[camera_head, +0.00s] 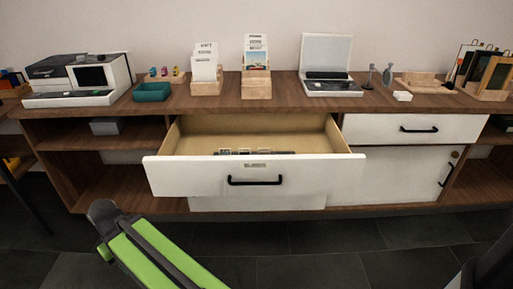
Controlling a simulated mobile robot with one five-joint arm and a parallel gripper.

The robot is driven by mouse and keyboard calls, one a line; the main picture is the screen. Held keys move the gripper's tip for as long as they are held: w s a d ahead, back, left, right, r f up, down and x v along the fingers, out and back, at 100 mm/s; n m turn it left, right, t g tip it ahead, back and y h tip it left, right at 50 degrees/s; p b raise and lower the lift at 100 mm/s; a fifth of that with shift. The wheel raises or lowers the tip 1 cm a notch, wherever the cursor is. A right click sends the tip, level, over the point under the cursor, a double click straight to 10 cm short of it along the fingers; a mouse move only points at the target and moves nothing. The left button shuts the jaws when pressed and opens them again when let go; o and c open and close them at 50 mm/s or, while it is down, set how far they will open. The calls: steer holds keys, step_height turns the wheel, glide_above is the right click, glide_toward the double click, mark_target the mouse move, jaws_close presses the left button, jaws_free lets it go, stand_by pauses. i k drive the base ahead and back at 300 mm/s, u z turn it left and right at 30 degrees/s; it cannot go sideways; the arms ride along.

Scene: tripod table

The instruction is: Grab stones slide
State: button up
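A white drawer (200,175) with a black handle stands pulled open in the middle of the cabinet. Several small pale, framed pieces (240,152) stand in a row inside it, just behind its front; they could be slides. Their markings are too small to read, so I cannot tell which is the stones slide. A small label sits on the drawer front above the handle. My green and black arm (150,255) rises from the bottom edge, in front of and left of the drawer. I cannot make out gripper fingers in this view.
The wooden cabinet top (210,103) holds a boxy machine (75,80), a teal tray (152,92), two wooden card holders (206,88) (256,88) and a white device with a raised lid (327,60). The dark floor before the cabinet is largely clear. The drawer juts out over it.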

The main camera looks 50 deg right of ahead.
mark_target(261, 151)
steer(key=i, duration=0.85)
steer(key=z, duration=0.05)
